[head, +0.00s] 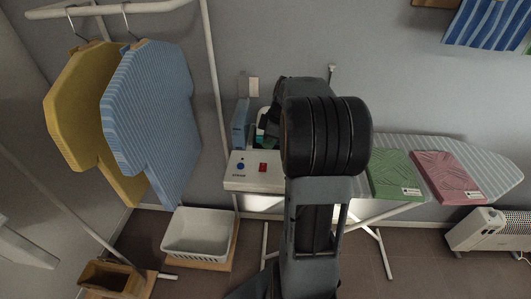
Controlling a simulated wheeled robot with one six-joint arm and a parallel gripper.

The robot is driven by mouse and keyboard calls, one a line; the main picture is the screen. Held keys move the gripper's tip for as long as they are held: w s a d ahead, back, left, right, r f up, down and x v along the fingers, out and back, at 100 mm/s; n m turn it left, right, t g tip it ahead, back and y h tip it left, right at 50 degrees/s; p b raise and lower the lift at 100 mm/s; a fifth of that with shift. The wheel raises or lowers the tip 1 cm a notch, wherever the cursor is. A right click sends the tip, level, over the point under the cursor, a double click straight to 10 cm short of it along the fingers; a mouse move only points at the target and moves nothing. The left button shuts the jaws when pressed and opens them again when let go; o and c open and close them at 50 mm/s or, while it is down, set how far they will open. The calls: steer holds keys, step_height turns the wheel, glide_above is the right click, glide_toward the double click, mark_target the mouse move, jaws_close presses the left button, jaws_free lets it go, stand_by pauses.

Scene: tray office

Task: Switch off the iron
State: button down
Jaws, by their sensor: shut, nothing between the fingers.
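A white iron station (240,183) stands at the left end of the striped ironing board (476,169). Its front panel has a blue round knob (240,166) and a red switch (263,168). Whether the switch is on or off is too small to tell. A small teal and white shape, perhaps part of the iron, shows behind the panel, mostly hidden by my arm. My gripper (270,128) is dark and shut, just behind and above the panel, apart from the red switch as far as I see. My arm hides much of it.
A green folded cloth (392,174) and a pink one (449,177) lie on the board. A yellow shirt (78,110) and a blue shirt (150,105) hang from a rail at left. A white basket (200,236) sits below; a heater (490,230) stands at right.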

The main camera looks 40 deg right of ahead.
steer(key=shift+w+d+v, duration=0.15)
steer(key=shift+w+v, duration=0.05)
steer(key=shift+v, duration=1.3)
steer(key=shift+w+d+v, duration=0.15)
steer(key=shift+v, duration=1.3)
steer(key=s+a+f+m+h, duration=0.1)
steer(key=s+a+m, duration=0.2)
steer(key=a, duration=0.4)
steer(key=s+a+f+m+t+h, duration=0.1)
steer(key=s+a+f+m, duration=0.1)
steer(key=s+a, duration=0.3)
steer(key=s+a+f+m+t+h, duration=0.1)
steer(key=s+a+m, duration=0.3)
steer(key=a, duration=0.5)
steer(key=shift+s+f+m, duration=0.2)
steer(key=shift+f+m, duration=0.05)
steer(key=shift+m, duration=0.15)
